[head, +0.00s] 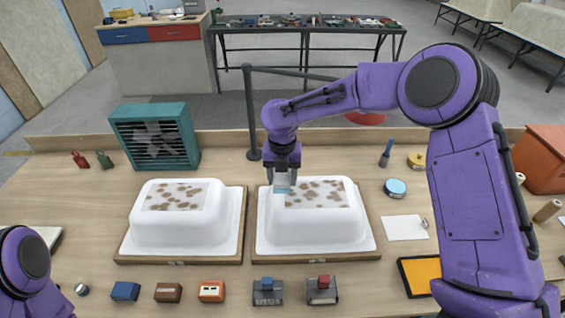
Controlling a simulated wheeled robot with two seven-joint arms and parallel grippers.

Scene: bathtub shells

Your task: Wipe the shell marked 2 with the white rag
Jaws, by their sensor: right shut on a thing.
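Two white bathtub shells stand upside down on wooden bases, a left one (176,228) and a right one (315,232). Each has a pale patch with brown spots on top. The small marks on the front edges of the bases are too small to read. My right gripper (282,181) points down at the left end of the right shell's spotted patch. It is shut on a small pale, bluish-white cloth (282,189), which looks like the rag, at the shell's top. Whether the cloth touches the surface is hard to tell. My left gripper is out of view.
A teal fan box (155,137) stands behind the left shell. Several small blocks line the front edge, including a blue one (125,291). A round blue tin (396,188), a white sheet (404,228) and an orange-topped tray (421,275) lie right of the right shell.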

